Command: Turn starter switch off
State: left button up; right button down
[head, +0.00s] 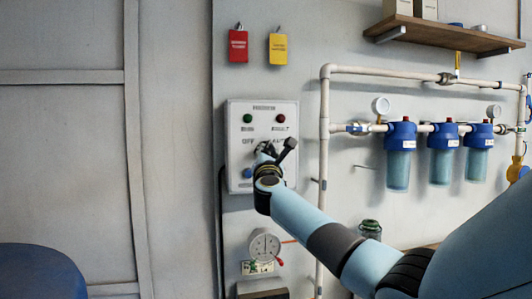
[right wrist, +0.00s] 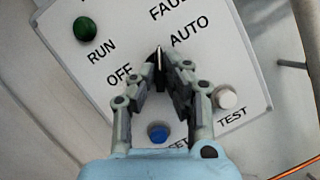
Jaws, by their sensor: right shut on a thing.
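The starter panel (head: 236,153) is a white box on the wall, with a green RUN light (head: 248,118) and a red FAULT light (head: 280,118). The OFF and AUTO labels also show in the right wrist view on the panel (right wrist: 215,55). The dark starter switch (right wrist: 158,56) stands between these labels, largely hidden by my fingers; its exact setting is hard to tell. My right gripper (right wrist: 160,75) is shut on the switch, its fingertips close together around it. It also covers the switch in the head view (head: 265,150). My left gripper is not in view.
A blue button (right wrist: 158,132) and a white TEST button (right wrist: 226,97) sit below the switch, close to my fingers. Red (head: 238,46) and yellow (head: 278,49) tags hang above the panel. Pipes with blue filters (head: 400,135) run to the right.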

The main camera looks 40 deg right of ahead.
jog(key=shift+f+n+t+y, duration=0.1)
jog(key=shift+n+t+y, duration=0.2)
jog(key=shift+n, duration=0.2)
jog(key=n+t+b, duration=0.1)
jog(key=n, duration=0.1)
jog(key=shift+d+n+y, duration=0.1)
jog(key=shift+n+y, duration=0.2)
jog(key=shift+y, duration=0.1)
jog(key=n+t+y, duration=0.1)
jog(key=n, duration=0.1)
jog(key=n+y, duration=0.1)
jog(key=n, duration=0.2)
jog(key=shift+s+d+t, duration=0.1)
jog(key=shift+t, duration=0.3)
jog(key=n+y, duration=0.2)
jog(key=n, duration=0.2)
jog(key=shift+d+t, duration=0.1)
jog(key=shift+t, duration=0.3)
jog(key=shift+s+n+y+p, duration=0.1)
jog(key=shift+n+y+p, duration=0.1)
jog(key=shift+n+y, duration=0.75)
jog(key=shift+n+y+p, duration=0.15)
jog(key=shift+n+y, duration=0.2)
jog(key=shift+n, duration=1.1)
jog(key=c, duration=1.4)
grip_release()
